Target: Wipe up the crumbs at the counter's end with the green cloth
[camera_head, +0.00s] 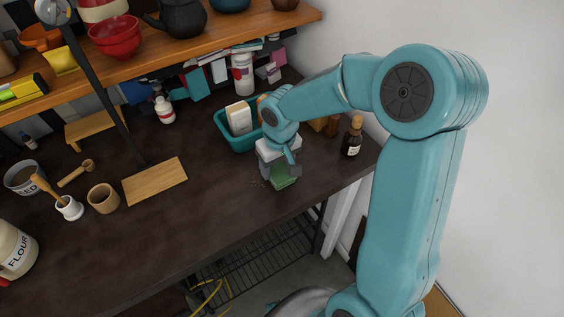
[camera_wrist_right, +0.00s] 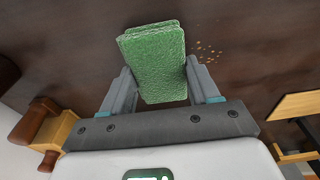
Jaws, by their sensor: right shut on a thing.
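The green cloth (camera_head: 283,178) is a folded block at the counter's right end, low against the dark counter top. In the right wrist view the cloth (camera_wrist_right: 156,62) sits between the two fingers of my right gripper (camera_wrist_right: 160,88), which is shut on it. My right gripper also shows in the head view (camera_head: 281,171), partly hidden by its own wrist. The crumbs (camera_wrist_right: 207,50) are small tan specks on the counter beside the cloth, apart from it. In the head view the crumbs (camera_head: 258,184) lie just left of the cloth. My left gripper is not in view.
A teal bin (camera_head: 236,139) stands behind my right gripper. A dark bottle (camera_head: 352,137) stands near the counter's right edge. A cutting board (camera_head: 155,181), a wooden cup (camera_head: 103,198) and a flour jar (camera_head: 14,250) are to the left. Counter (camera_head: 215,205) between board and crumbs is clear.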

